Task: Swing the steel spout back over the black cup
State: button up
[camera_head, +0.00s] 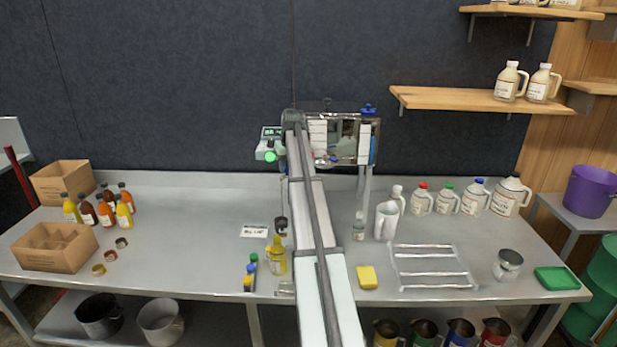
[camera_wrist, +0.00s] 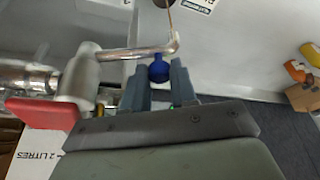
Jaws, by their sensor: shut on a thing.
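The steel spout (camera_wrist: 125,53) is a shiny bent pipe in the wrist view. It runs right from a grey valve body (camera_wrist: 77,82) with a red handle (camera_wrist: 38,114), then bends upward at its end. A thin amber line rises in the picture from that end. My gripper (camera_wrist: 161,75) has its two grey fingers around a blue knob (camera_wrist: 158,69) beside the pipe and is shut on it. In the head view my arm hides the spout and most of the gripper. I cannot make out the black cup with certainty in either view.
Yellow bottle (camera_head: 277,260) and small capped bottles stand near my arm on the steel bench (camera_head: 190,235). Cardboard boxes (camera_head: 55,250) stand left; the bench between is mostly clear.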

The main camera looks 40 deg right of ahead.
jog(key=shift+w, duration=0.2)
jog(key=shift+w+d, duration=0.5)
jog(key=shift+w, duration=0.3)
jog(key=shift+w+d, duration=0.45)
jog(key=o, duration=0.6)
dwell(0.4)
